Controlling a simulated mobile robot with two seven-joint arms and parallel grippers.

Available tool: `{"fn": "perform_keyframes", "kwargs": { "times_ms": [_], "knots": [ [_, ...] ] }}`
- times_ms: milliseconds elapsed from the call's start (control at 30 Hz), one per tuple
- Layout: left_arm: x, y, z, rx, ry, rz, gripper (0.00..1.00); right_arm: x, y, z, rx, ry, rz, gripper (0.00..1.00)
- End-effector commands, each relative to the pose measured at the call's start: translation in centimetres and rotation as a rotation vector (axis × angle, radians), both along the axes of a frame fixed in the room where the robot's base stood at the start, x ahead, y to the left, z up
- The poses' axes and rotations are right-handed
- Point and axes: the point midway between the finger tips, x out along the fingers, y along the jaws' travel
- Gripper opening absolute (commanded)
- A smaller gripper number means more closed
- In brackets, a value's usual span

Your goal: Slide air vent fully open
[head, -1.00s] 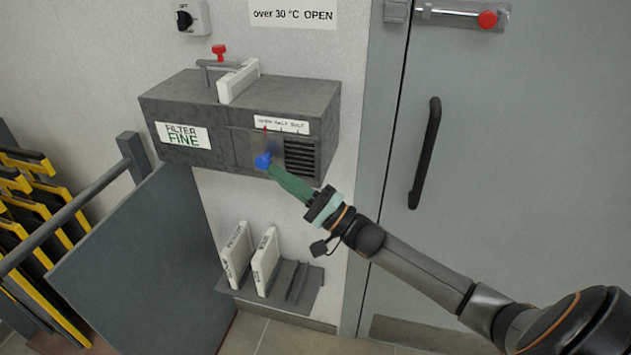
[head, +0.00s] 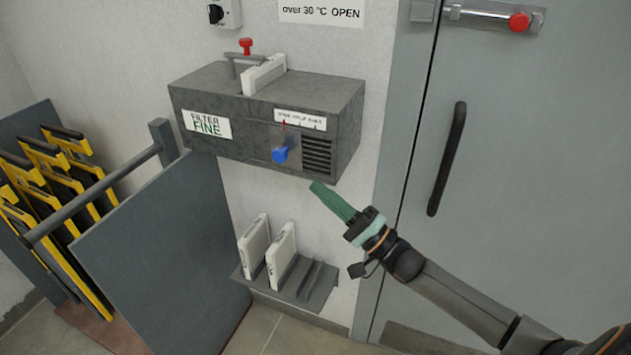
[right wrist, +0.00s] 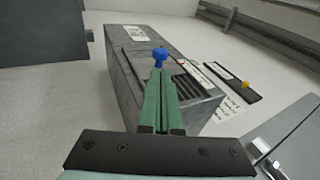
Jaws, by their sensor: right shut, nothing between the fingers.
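The air vent is on the front of a grey wall box (head: 200,95). Its slider has a blue knob (head: 280,155), which also shows in the right wrist view (right wrist: 160,53). The slider plate stands at the left, with the red pointer under the OPEN end of the scale label (head: 300,120). The dark louvre slats (head: 317,156) to its right show uncovered. My right gripper (head: 317,186), with green fingers, is shut and empty, below and right of the knob and apart from it. In the right wrist view its fingertips (right wrist: 160,75) point at the knob. My left gripper is not in view.
A white filter (head: 264,75) stands in the box top beside a red-knobbed clamp (head: 245,46). A rack (head: 310,290) with white filters sits below.

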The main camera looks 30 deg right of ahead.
Motion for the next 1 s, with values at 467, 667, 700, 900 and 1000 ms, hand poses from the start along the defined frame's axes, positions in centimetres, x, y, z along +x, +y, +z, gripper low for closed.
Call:
{"fn": "perform_keyframes", "kwargs": {
  "times_ms": [467,667,700,900,1000],
  "knots": [
    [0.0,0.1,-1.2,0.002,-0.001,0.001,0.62,-5.5,-3.3,-3.2,0.001,-0.002,0.000,0.00],
    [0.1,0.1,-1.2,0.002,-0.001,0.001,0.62,-5.7,-3.5,-3.3,0.000,-0.003,0.000,0.00],
    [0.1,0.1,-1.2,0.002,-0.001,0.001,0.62,-5.7,-3.5,-3.3,0.000,-0.003,0.000,0.00],
    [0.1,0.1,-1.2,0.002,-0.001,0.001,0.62,-5.7,-3.5,-3.3,0.000,-0.003,0.000,0.00],
    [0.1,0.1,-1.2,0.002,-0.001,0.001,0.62,-5.7,-3.4,-3.3,0.000,-0.003,0.000,0.00]
  ]
}}
